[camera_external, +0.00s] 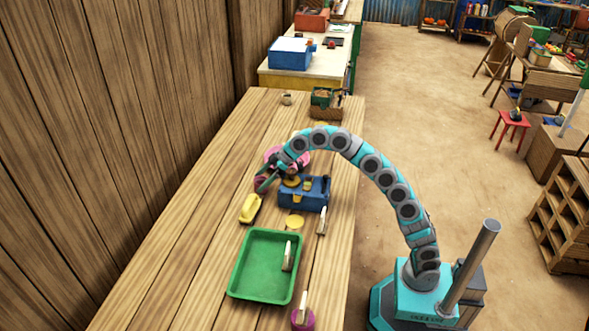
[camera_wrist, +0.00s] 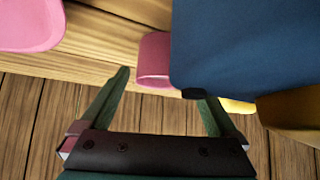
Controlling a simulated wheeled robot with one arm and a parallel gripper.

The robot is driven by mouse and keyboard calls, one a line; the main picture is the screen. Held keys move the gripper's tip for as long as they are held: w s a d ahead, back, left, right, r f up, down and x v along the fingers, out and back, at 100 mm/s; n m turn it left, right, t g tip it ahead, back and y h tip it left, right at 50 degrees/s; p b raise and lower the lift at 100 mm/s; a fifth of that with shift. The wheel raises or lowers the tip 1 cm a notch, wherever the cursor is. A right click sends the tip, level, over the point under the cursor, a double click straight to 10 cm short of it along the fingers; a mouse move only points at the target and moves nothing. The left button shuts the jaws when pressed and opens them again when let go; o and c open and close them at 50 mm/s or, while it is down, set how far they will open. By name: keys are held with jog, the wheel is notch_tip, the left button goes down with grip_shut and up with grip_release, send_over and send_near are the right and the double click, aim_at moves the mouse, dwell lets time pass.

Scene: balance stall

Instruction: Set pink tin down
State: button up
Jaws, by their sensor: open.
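The pink tin (camera_wrist: 153,58) appears in the wrist view beside the blue box, just beyond the fingertips; its far side is hidden by the box. In the external view a small pink patch (camera_external: 259,184) shows at my gripper (camera_external: 266,181), mostly covered by the fingers. My gripper is open in the wrist view (camera_wrist: 163,88), with nothing held between its green fingers. Whether the tin rests fully on the wood is hard to tell.
The blue box (camera_external: 303,195) with yellow parts stands right of my gripper. Larger pink round things (camera_external: 272,154) lie behind. The bench's left side is clear.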

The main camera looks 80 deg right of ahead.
jog(key=r, duration=0.1)
jog(key=s+r, duration=0.1)
jog(key=r, duration=0.1)
jog(key=shift+s+d, duration=0.25)
jog(key=shift+d, duration=0.15)
notch_tip(320, 180, up, 6)
jog(key=shift+f+p, duration=0.2)
jog(key=shift+p, duration=0.75)
jog(key=shift+s+a, duration=0.1)
